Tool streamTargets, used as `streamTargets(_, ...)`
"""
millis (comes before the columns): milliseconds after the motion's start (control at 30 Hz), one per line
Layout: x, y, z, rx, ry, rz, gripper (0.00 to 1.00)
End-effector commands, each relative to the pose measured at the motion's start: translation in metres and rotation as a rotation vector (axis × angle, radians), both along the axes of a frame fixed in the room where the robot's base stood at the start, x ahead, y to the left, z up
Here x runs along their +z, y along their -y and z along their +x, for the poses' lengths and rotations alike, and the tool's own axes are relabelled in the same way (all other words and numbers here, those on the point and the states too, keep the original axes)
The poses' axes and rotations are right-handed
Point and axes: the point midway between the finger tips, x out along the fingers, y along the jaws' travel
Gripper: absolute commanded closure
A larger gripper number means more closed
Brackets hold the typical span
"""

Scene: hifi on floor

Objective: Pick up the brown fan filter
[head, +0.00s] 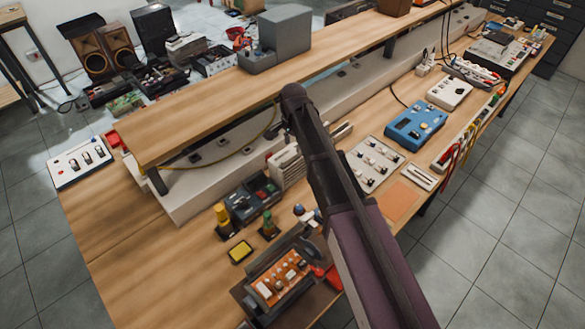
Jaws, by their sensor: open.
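I cannot pick out the brown fan filter for certain. A flat orange-brown square (399,201) lies on the bench just right of my arm, and a brown box (396,5) sits on the raised shelf at the top edge. My arm reaches up from the bottom right across the bench, and its dark far end stands in front of the shelf edge. No gripper fingers can be made out; the arm hides part of the bench behind it.
The wooden bench (120,245) is clear at the front left. An open box with an orange board (280,278), a yellow-topped block (240,252), a blue device (416,126) and a switch panel (374,163) crowd it. A grey box (285,30) stands on the raised shelf (190,115).

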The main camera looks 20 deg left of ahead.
Motion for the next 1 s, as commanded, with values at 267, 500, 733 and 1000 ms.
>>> streamTargets(267, -0.004, 0.000, 0.000, 0.000, 0.000, 0.000, 0.40)
streamTargets(500, -0.019, 0.000, -0.001, 0.000, 0.000, 0.000, 0.40)
streamTargets(733, -0.036, 0.001, -0.002, 0.000, 0.000, 0.000, 0.40)
streamTargets(1000, -0.051, 0.001, -0.001, 0.000, 0.000, 0.000, 0.40)
